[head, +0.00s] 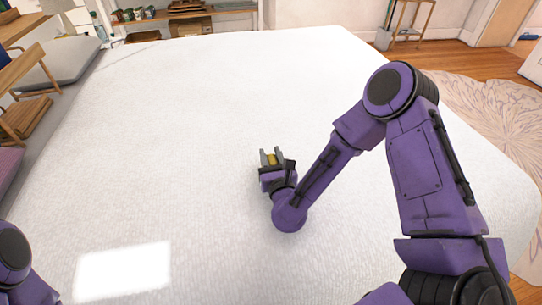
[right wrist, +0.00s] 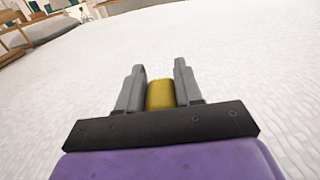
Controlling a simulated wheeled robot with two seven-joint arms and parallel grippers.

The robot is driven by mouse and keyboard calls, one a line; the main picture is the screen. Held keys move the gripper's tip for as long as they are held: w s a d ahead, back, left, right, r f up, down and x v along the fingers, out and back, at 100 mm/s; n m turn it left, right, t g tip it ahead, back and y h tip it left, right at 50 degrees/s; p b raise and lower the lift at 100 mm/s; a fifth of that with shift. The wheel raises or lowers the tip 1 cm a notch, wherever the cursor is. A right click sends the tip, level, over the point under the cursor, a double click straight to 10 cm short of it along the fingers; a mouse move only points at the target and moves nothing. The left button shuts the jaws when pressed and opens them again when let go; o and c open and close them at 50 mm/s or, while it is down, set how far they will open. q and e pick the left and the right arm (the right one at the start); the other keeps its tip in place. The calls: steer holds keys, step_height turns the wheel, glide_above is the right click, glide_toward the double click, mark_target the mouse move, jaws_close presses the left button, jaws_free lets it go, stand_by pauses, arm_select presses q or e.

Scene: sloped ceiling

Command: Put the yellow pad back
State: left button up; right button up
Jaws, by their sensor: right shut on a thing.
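The yellow pad (right wrist: 160,95) sits between the two grey fingers of my right gripper (right wrist: 159,80), which is shut on it. In the head view, my right gripper (head: 270,157) is over the middle of the large white surface, with a small bit of the yellow pad (head: 272,160) showing between the fingers. I cannot tell how far the gripper is above the surface. Only a purple part of my left arm shows at the lower left of the head view; its gripper is out of view.
The broad white surface (head: 180,100) is bare around my right gripper. Grey cushion-like forms (head: 72,58) and wooden furniture (head: 30,70) line its left side. A low wooden shelf (head: 187,8) stands beyond the far edge, and a small wooden stand (head: 408,30) at the far right.

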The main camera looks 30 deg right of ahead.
steer(key=shift+f, duration=0.2)
steer(key=o, duration=1.1)
steer(key=shift+r, duration=0.15)
